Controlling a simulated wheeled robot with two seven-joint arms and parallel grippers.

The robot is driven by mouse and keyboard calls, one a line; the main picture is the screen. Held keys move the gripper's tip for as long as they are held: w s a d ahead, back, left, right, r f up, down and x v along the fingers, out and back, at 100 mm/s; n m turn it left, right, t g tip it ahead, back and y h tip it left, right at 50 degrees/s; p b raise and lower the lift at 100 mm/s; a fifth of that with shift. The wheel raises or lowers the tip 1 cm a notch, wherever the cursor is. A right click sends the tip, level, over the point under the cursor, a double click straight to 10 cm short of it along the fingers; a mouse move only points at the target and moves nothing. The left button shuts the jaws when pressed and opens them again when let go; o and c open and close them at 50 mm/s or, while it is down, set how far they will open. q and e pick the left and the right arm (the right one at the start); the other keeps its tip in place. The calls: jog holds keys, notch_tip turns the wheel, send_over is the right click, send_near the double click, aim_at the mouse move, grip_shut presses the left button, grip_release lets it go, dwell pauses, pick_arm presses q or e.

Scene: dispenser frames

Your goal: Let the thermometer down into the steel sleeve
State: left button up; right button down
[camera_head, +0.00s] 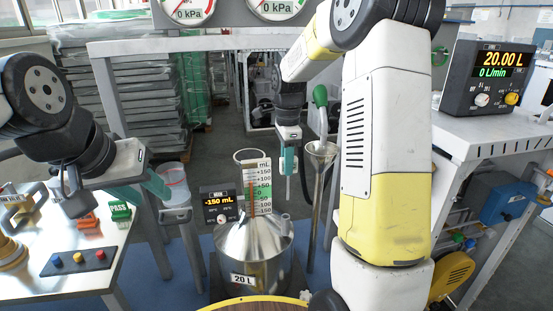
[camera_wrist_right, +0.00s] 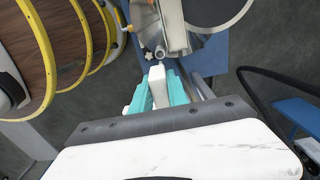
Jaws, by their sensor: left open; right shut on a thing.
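The steel sleeve looks like the small open tube (camera_head: 284,218) on the right shoulder of the steel can (camera_head: 243,250); its round mouth (camera_wrist_right: 161,53) also shows in the right wrist view. My right gripper (camera_head: 289,162) is shut on the thermometer, whose pale thin stem (camera_head: 289,188) hangs upright below the fingers, above the sleeve and apart from it. In the right wrist view the thermometer's white head (camera_wrist_right: 158,75) sits between the teal fingers (camera_wrist_right: 157,90). Whether the stem lines up with the sleeve I cannot tell. My left gripper (camera_head: 150,192) is open and empty at the left, beside a translucent bucket.
A graduated glass neck (camera_head: 253,172) rises from the can. A steel funnel (camera_head: 321,150) stands close right of my right gripper. The display reading -150 mL (camera_head: 219,203) and the bucket (camera_head: 174,185) are left of the can. A table with buttons (camera_head: 79,258) is front left.

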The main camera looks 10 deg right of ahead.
aim_at(288, 180)
jog(key=shift+a, duration=0.1)
jog(key=shift+a, duration=0.2)
jog(key=shift+f, duration=2.9)
notch_tip(288, 180, down, 8)
dwell(2.4)
jog(key=c, duration=1.2)
grip_release()
jog(key=shift+f, duration=0.1)
notch_tip(288, 180, up, 8)
